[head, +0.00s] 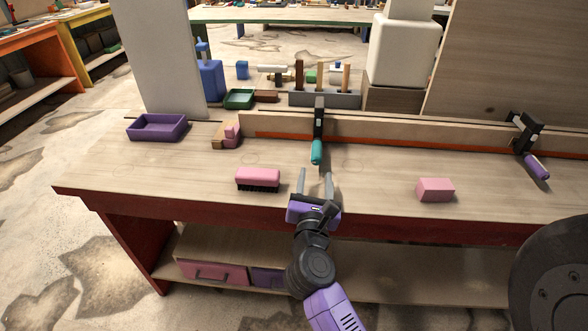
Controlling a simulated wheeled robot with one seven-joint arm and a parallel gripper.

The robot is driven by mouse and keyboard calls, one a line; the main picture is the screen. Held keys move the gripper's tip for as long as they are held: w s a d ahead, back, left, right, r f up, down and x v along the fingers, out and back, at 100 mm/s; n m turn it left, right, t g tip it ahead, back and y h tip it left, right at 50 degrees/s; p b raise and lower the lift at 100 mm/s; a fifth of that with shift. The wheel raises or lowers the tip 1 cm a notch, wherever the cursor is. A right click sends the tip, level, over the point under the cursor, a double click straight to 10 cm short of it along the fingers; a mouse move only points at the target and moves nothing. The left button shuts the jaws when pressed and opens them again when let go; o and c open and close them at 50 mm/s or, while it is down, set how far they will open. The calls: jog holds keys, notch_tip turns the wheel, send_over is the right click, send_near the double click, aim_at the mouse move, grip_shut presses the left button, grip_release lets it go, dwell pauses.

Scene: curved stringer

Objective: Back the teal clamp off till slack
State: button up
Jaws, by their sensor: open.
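The teal clamp (317,151) sits at the middle of the workbench, its black bar over the long wooden stringer (400,133) and its teal handle hanging down toward me. My gripper (316,176) is open and empty, with its two fingers pointing at the teal handle from the front. The fingertips are a little short of the handle in the picture; I cannot tell the exact gap. A second clamp with a purple handle (536,165) grips the stringer at the right. Whether the teal clamp is tight cannot be told.
A pink brush (258,179) lies left of my gripper, and a pink block (435,189) lies right. A purple tray (157,127) stands at the bench's left. A tool rack (325,99) and white canister (403,50) stand behind the stringer.

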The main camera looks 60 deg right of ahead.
aim_at(317, 151)
jog(key=shift+s, duration=0.1)
jog(key=shift+r, duration=0.1)
jog(key=x, duration=1.1)
jog(key=shift+w+d+p, duration=0.25)
jog(key=shift+w+p, duration=0.05)
jog(key=shift+p, duration=0.1)
grip_shut()
